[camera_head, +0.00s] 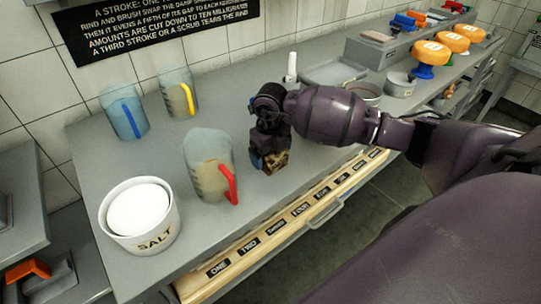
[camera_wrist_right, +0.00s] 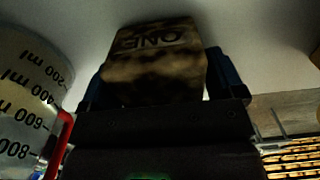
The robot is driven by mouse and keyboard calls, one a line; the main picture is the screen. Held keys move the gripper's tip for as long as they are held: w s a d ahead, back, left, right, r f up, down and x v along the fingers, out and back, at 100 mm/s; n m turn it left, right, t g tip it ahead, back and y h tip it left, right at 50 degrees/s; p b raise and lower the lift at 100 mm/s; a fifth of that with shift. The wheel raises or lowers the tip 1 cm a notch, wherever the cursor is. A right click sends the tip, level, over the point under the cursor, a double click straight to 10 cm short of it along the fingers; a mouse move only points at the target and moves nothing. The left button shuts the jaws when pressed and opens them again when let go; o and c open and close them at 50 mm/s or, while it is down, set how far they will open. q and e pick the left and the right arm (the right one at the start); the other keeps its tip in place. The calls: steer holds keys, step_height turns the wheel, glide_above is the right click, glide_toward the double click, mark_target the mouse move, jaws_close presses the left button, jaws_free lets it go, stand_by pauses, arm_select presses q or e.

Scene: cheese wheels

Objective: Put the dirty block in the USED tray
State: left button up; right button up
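The dirty block (camera_head: 276,161) is a small wooden block with dark smudges. In the right wrist view the block (camera_wrist_right: 155,70) shows the word ONE. My right gripper (camera_head: 268,155) points down over the grey counter, its dark blue fingers on both sides of the block, and appears shut on it. The right wrist view also shows this gripper (camera_wrist_right: 160,85). I cannot tell whether the block touches the counter. A shallow grey tray (camera_head: 334,72) lies farther back; no USED label is readable. My left gripper is not in view.
A red-handled measuring jug (camera_head: 207,165) stands close left of my right gripper. Blue-handled (camera_head: 125,112) and yellow-handled (camera_head: 178,92) jugs stand behind it. A white SALT tub (camera_head: 140,235) is front left. A numbered wooden rack (camera_head: 290,222) runs along the front edge.

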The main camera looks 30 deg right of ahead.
steer(key=c, duration=0.8)
steer(key=shift+r, duration=0.1)
